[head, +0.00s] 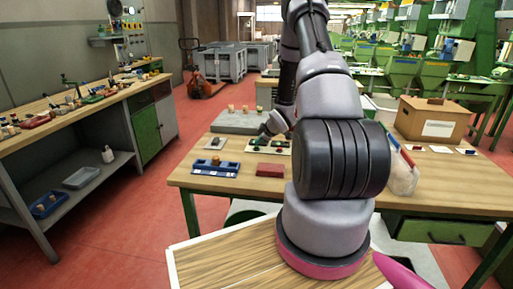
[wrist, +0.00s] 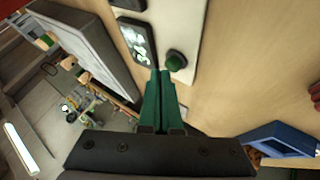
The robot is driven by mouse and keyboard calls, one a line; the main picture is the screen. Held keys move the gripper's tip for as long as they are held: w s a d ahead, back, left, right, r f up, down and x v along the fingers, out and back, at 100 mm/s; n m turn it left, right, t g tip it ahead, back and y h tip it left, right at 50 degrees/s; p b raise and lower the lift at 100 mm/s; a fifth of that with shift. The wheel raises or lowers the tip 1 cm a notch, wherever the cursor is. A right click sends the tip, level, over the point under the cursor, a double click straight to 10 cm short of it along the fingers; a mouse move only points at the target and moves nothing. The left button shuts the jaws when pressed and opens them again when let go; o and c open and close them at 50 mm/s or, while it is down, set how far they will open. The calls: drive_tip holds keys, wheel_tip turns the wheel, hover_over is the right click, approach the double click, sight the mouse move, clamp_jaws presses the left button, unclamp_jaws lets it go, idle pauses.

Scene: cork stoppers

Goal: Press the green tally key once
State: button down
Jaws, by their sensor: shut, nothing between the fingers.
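The green tally key (wrist: 175,63) is a round dark green button on a pale panel (wrist: 183,17) in the wrist view. A dark display with light digits (wrist: 137,40) sits beside it on the same panel. My gripper (wrist: 160,74) has its green fingers together with nothing between them. The fingertips appear just short of the key and slightly to its left; I cannot tell whether they touch. In the head view the panel (head: 251,148) lies on the wooden table, and my gripper (head: 262,136) is over it, partly hidden by my arm.
A cardboard box (head: 425,126) stands at right.

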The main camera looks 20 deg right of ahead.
drive_tip(key=shift+r, duration=0.5)
drive_tip(key=shift+r, duration=2.5)
